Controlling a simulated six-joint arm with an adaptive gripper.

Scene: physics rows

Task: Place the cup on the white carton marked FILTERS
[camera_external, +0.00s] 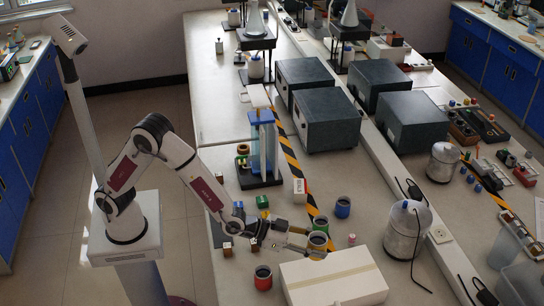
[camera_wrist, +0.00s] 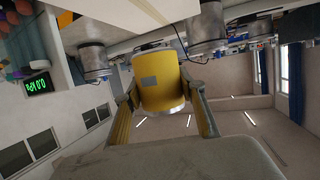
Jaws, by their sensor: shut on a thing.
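My gripper (camera_external: 308,239) is shut on a yellow cup (camera_external: 317,243), near the front of the bench. In the wrist view the yellow cup (camera_wrist: 160,82), with a small grey patch on its side, sits between my two fingers (camera_wrist: 161,112). A large white carton (camera_external: 333,279) lies just below the cup in the outside view; I see no readable marking on it. A small white carton (camera_external: 300,192) with reddish lettering, too small to read surely, stands farther back beside the striped tape.
A dark cup (camera_external: 320,224), a blue-banded cup (camera_external: 342,208) and a red cup (camera_external: 263,278) stand nearby. A blue-topped stand (camera_external: 262,150) is behind. A silver canister (camera_external: 407,230) with a cord stands to the right. Small blocks lie left of my gripper.

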